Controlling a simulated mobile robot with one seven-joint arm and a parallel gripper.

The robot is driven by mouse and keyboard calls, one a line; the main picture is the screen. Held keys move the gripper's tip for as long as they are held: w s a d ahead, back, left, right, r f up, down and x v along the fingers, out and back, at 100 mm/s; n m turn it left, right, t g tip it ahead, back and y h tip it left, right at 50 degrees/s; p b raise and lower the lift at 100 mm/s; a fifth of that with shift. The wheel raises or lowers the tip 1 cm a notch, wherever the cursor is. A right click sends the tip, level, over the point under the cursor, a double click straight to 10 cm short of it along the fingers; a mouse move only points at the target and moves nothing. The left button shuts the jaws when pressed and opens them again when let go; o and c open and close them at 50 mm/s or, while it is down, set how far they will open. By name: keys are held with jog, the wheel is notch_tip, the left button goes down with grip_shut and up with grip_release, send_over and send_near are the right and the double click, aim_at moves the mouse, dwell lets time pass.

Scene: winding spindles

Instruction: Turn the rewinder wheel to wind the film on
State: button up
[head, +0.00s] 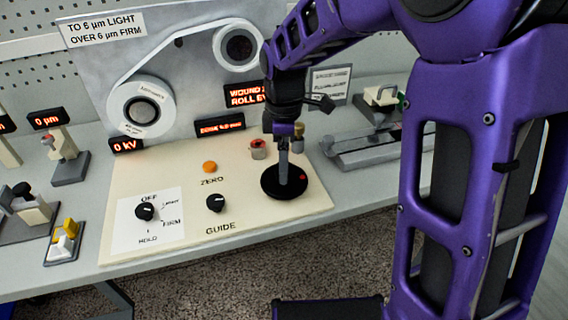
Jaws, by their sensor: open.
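The rewinder wheel appears to be the black disc (271,187) with a red mark, lying flat at the right of the cream panel. My gripper (284,178) points down over this disc, its fingertips at or just above the disc's top. I cannot tell whether they touch it. The film runs as a pale band between the lower-left reel (158,93) and the upper-right reel (222,46) on the upright grey plate. My gripper hides part of the disc and my arm covers part of the display behind.
The cream panel (190,243) carries an OFF/FIRM knob (145,211), a GUIDE knob (216,203) and an orange ZERO button (209,167). A red-topped button (258,149) stands behind the disc. A grey metal slide fixture (365,148) is at the right. Small devices stand at the left.

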jog(key=shift+f, duration=0.35)
grip_shut()
jog(key=shift+r, duration=0.1)
dwell(0.3)
jog(key=m+p, duration=0.1)
jog(key=m, duration=0.3)
jog(key=shift+m, duration=0.4)
jog(key=m+p, duration=0.1)
jog(key=m, duration=0.4)
jog(key=m+p, duration=0.1)
jog(key=m, duration=0.4)
jog(key=m+p, duration=0.1)
jog(key=m, duration=0.3)
jog(key=shift+m, duration=0.4)
